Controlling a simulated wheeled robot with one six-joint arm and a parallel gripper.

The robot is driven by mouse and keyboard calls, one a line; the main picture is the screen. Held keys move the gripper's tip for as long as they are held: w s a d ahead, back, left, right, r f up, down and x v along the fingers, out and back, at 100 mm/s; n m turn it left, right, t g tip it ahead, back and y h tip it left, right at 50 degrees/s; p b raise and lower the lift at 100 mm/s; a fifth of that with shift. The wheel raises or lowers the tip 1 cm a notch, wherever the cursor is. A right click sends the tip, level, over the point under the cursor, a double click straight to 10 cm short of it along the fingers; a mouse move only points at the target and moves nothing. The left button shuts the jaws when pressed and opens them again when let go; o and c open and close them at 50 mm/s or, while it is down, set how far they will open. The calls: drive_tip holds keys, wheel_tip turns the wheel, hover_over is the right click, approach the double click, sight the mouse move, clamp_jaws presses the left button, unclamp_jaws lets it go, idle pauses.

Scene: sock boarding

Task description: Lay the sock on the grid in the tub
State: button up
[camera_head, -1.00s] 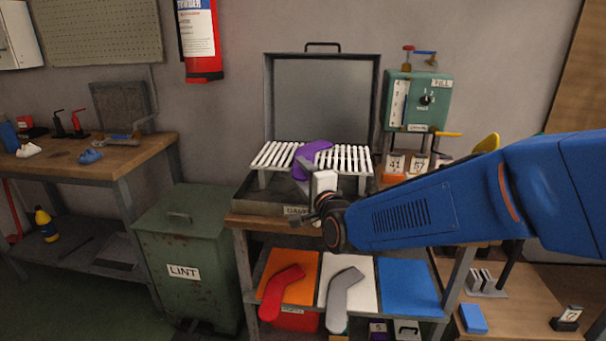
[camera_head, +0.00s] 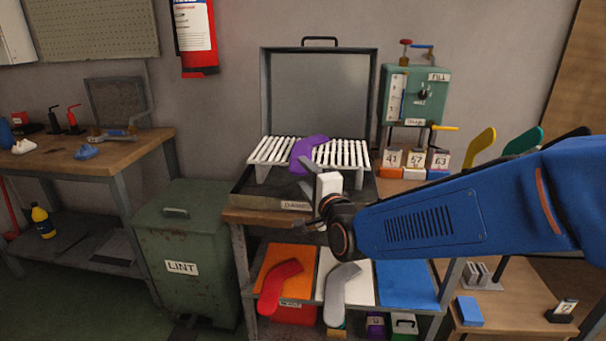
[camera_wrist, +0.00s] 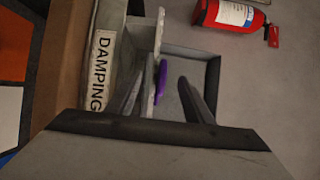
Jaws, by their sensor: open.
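A purple sock (camera_head: 306,152) lies on the white slatted grid (camera_head: 345,154) in the dark tub (camera_head: 250,197), whose lid stands raised behind it. The sock also shows as a purple sliver in the wrist view (camera_wrist: 162,76). My gripper (camera_head: 307,186) is open just in front of the grid's near edge and the sock. Part of the sock's lower end is hidden close to the gripper in the head view.
Red (camera_head: 281,286) and grey (camera_head: 340,292) sock shapes lie on the shelf below. A green LINT bin (camera_head: 182,240) stands left of the bench. A green FILL box (camera_head: 416,95) and number cards (camera_head: 415,159) are at the right. My arm crosses the right side.

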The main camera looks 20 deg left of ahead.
drive_tip(key=shift+v, duration=2.1)
